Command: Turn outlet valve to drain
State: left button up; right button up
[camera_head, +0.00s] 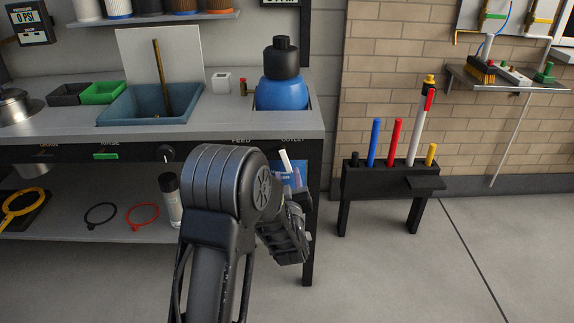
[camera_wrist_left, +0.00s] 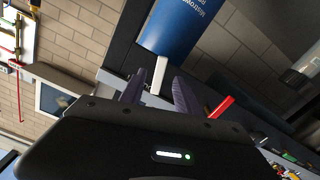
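The outlet valve's white handle (camera_head: 286,160) shows just below the "OUTLET" label (camera_head: 292,140) on the bench front; the valve body is hidden behind my arm and gripper. My left gripper (camera_head: 292,190) is at the handle, pointing up and away. In the left wrist view, the white handle (camera_wrist_left: 158,75) stands between the two dark fingers of my left gripper (camera_wrist_left: 158,88). The fingers are apart, with a visible gap on the right of the handle; contact cannot be told. My right gripper is not in view.
A blue printed panel (camera_wrist_left: 178,28) is behind the handle, and a red piece (camera_wrist_left: 221,107) is right of the fingers. On the bench are a blue vessel (camera_head: 283,95) and a blue basin (camera_head: 130,112). A black tool rack (camera_head: 385,182) stands right, beyond open floor.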

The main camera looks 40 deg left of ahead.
aim_at(287, 165)
pick_arm(q)
jog(key=x, duration=0.6)
jog(key=shift+w+a+b, duration=0.25)
jog(key=shift+b, duration=0.15)
jog(key=shift+c, duration=0.5)
grip_shut()
